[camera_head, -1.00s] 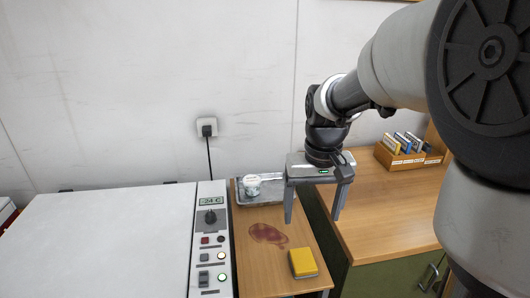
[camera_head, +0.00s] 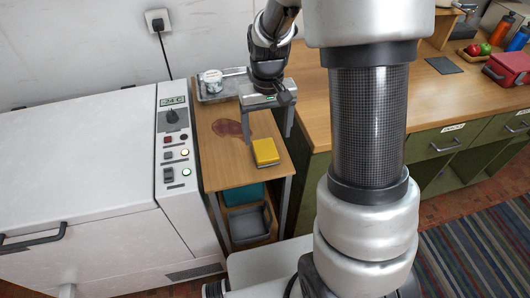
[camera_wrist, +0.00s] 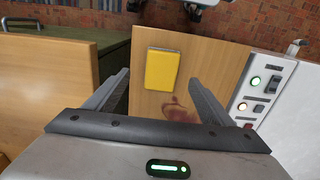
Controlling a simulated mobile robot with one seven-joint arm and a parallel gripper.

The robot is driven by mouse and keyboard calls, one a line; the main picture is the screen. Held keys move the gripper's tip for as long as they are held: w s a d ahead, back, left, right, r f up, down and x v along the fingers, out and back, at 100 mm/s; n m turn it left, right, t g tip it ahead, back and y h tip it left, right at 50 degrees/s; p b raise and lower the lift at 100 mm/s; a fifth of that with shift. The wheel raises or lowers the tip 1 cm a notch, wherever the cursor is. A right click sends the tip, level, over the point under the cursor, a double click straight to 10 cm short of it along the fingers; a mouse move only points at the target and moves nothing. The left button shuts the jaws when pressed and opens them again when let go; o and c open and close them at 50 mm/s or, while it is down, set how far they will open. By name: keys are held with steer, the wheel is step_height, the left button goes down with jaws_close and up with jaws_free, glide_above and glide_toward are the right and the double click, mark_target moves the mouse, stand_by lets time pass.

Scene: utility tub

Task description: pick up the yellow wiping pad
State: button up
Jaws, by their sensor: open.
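The yellow wiping pad (camera_head: 265,152) lies flat on the narrow wooden side table (camera_head: 222,176), near its front right edge. It also shows in the wrist view (camera_wrist: 162,70), ahead of my fingers and lying clear of them. My gripper (camera_head: 268,135) is open and empty above the table, pointing down behind the pad in the head view. In the wrist view, both fingers of my gripper (camera_wrist: 160,92) stand wide apart. A dark red stain (camera_head: 230,128) is on the table to the left of the pad.
A metal tray (camera_head: 222,88) with a white jar (camera_head: 212,78) stands at the table's back. A white chest unit (camera_head: 85,165) with a control panel (camera_head: 173,135) borders the table on the left. A higher wooden counter (camera_head: 312,95) borders it on the right. Bins (camera_head: 250,222) sit below.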

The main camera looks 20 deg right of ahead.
mark_target(265, 149)
steer(key=shift+w+a+f+b, duration=0.1)
steer(key=shift+w+f+b, duration=0.1)
steer(key=shift+f, duration=1.5)
steer(key=shift+w+a+f+b, duration=0.1)
steer(key=shift+w+f, duration=0.05)
steer(key=shift+f, duration=1.55)
steer(key=c, duration=1.1)
steer(key=shift+r+p, duration=0.55)
steer(key=shift+r, duration=4.5)
steer(key=shift+c, duration=0.2)
